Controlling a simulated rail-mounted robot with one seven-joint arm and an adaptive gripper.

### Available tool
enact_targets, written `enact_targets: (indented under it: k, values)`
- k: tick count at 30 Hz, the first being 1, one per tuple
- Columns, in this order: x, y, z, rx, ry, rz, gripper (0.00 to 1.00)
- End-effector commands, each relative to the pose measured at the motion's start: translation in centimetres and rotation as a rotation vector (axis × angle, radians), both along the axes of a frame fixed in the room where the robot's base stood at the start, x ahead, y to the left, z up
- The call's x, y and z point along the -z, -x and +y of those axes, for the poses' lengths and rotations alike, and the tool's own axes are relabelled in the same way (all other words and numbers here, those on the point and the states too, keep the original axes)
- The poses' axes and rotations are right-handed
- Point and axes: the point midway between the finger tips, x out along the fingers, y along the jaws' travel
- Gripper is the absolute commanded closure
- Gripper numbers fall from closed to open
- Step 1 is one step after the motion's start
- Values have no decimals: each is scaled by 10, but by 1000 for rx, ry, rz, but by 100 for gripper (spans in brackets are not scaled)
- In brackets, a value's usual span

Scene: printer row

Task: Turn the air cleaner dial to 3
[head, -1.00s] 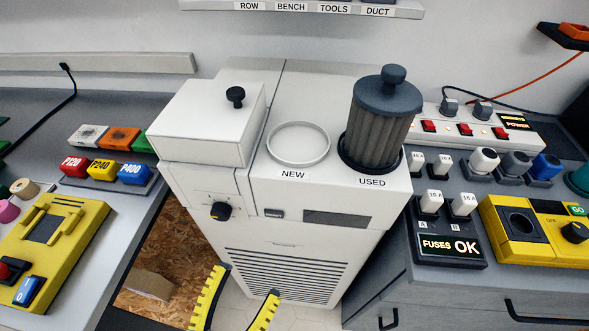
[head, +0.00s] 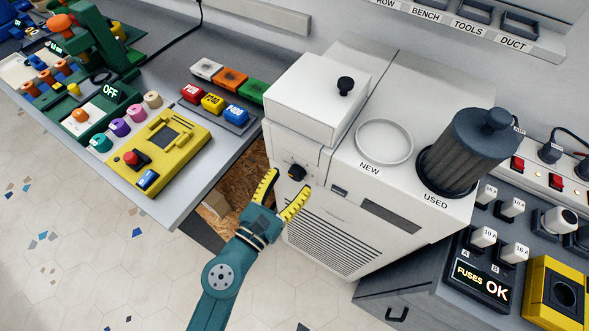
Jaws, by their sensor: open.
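The air cleaner (head: 350,235) is a white cabinet in the middle of the head view. Its dial (head: 297,171) is a small dark knob on the upper left of the front face. The marks around the dial are too small to read, so I cannot tell its setting. My gripper (head: 284,190) has yellow fingers and is open and empty. It is in front of the cabinet, just below the dial in the picture, with the fingers pointing up toward it. I cannot tell whether it touches anything.
On the cabinet are a white lidded box (head: 315,90), an empty ring marked NEW (head: 384,141) and a grey filter (head: 470,150) marked USED. A bench (head: 165,190) with a yellow device (head: 165,146) is left. A fuse panel (head: 483,275) reading OK is right.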

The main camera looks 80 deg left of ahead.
Motion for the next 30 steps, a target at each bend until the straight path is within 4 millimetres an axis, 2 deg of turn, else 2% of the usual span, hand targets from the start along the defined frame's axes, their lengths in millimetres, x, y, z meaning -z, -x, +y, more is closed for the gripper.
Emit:
enact_targets:
  k: [3, 6, 14, 24, 30]
  values:
    - [-1, -12, 12, 1, -1, -1, 34]
    - [0, -16, 15, 1, -1, 1, 34]
    - [1, -17, 16, 1, 0, 0, 36]
    - [1, -17, 16, 1, 0, 1, 100]
    - [1, -17, 16, 2, 0, 1, 100]
